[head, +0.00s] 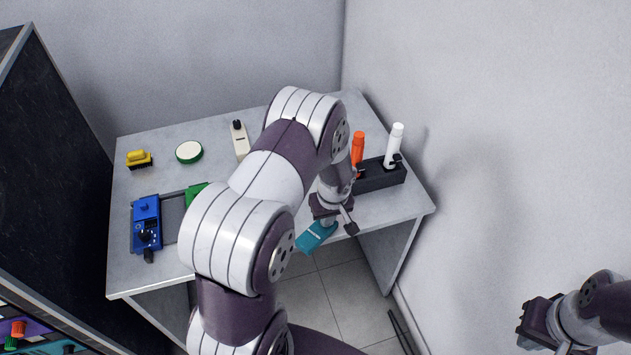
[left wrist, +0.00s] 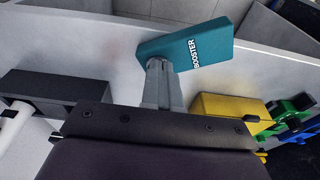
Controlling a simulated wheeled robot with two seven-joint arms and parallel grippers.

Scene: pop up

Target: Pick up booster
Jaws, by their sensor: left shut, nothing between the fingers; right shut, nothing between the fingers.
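The booster is a flat teal block (head: 316,236) at the table's front edge in the head view. In the left wrist view the booster (left wrist: 198,45) shows its white BOOSTER lettering and lies slanted near the table edge. My left gripper (head: 328,221) is directly over it, fingers pointing down. In the left wrist view the gripper's fingers (left wrist: 158,66) are shut with their tips at the booster's near side; I cannot tell whether they touch it. My right gripper (head: 530,323) is shut and empty at the lower right, away from the table.
A dark holder (head: 381,176) with an orange bottle (head: 358,147) and a white bottle (head: 394,146) stands right of my left gripper. A blue device (head: 147,222), yellow item (head: 139,158), round green-white tin (head: 189,152) and white device (head: 240,140) are on the table (head: 127,277). My left arm hides its middle.

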